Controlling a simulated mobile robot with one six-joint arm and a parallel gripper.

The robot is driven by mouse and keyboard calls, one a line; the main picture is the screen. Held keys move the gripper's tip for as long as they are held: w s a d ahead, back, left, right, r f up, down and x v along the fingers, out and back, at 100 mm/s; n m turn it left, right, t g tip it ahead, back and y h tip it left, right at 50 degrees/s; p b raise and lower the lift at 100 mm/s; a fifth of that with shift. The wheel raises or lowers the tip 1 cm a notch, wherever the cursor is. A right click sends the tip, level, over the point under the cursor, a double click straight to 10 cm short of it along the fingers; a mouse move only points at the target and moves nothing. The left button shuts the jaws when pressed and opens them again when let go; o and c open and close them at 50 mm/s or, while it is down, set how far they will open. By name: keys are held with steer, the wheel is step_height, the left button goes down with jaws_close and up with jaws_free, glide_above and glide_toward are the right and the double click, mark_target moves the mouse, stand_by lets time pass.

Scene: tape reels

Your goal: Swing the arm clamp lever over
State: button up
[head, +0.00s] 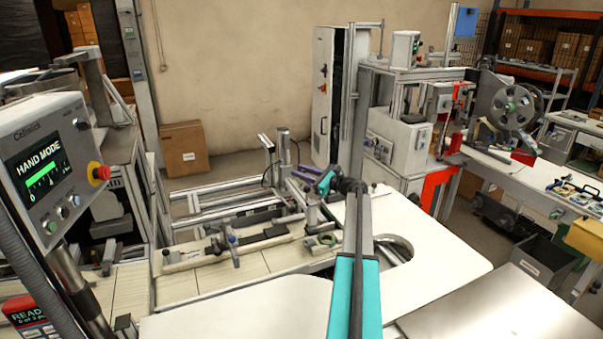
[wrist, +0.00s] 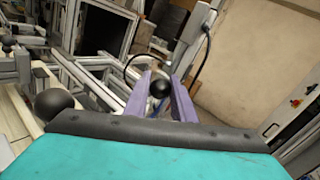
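My gripper (wrist: 161,80) has two purple fingers, with a black ball knob (wrist: 161,89) between them near the tips. The knob fills the gap and the fingers look shut on it. The lever's shaft below the knob is hidden. In the head view my gripper (head: 303,173) points left and away, over the far end of the fixture on the bench. The held knob is too small to make out there. A second, larger-looking black ball knob (wrist: 53,103) stands left of my fingers in the wrist view, apart from them.
An aluminium frame with an upright post (head: 283,150) stands just beyond my gripper. A hand-mode panel (head: 45,170) is at left. The white bench top (head: 440,250) is clear at right.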

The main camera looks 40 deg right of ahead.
jaws_close()
steer(key=shift+a, duration=0.1)
